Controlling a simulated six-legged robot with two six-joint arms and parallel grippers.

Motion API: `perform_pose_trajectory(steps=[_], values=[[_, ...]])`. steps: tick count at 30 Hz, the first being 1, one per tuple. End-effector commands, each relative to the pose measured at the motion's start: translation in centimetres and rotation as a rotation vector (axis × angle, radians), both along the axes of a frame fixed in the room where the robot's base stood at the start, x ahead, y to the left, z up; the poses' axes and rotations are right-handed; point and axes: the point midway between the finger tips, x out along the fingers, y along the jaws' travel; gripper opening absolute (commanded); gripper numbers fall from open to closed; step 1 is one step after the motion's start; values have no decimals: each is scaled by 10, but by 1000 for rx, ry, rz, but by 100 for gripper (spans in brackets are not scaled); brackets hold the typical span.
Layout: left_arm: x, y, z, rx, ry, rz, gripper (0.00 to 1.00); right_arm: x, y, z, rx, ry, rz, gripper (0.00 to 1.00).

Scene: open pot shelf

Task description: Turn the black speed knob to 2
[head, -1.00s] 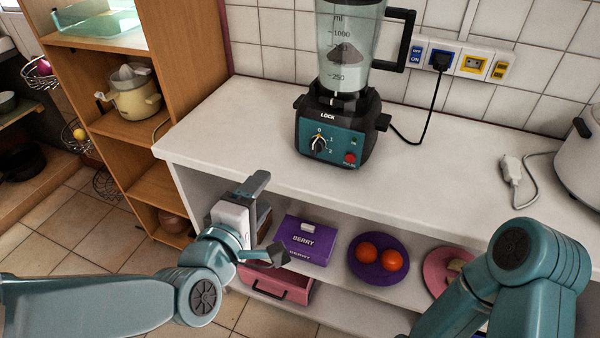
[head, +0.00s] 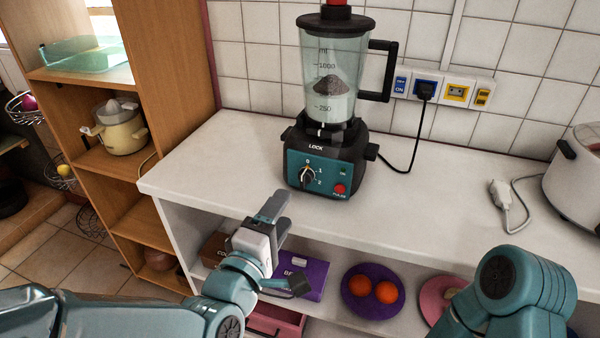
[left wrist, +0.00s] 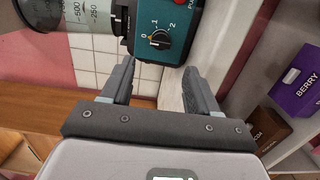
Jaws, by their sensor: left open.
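The black speed knob (head: 307,174) is on the teal front panel of the blender (head: 325,172), with marks 0, 1 and 2 around it. In the left wrist view the knob (left wrist: 158,39) shows closer, and its pale pointer appears to be toward 0. My left gripper (head: 284,243) is open and empty, in front of the counter edge, below and short of the knob. In the left wrist view its two fingers (left wrist: 158,80) stand apart, with the knob beyond them. My right arm shows at the lower right, but its gripper is out of view.
The blender jug (head: 340,70) holds dark and pale contents. Its cord runs to the wall sockets (head: 427,87). The white counter (head: 420,180) is clear around the blender.

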Motion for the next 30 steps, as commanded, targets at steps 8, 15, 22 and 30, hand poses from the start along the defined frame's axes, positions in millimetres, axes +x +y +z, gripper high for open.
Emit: perform_pose_trajectory(steps=[8,15,22,30], values=[[60,-24,0,0,0,1,60,0,0,6,0,0,0,95],[86,-34,0,0,0,1,60,0,0,8,0,-1,0,95],[89,-36,-1,0,0,1,60,0,0,8,0,-1,0,95],[89,-36,-1,0,0,1,5,0,0,8,0,-1,0,95]])
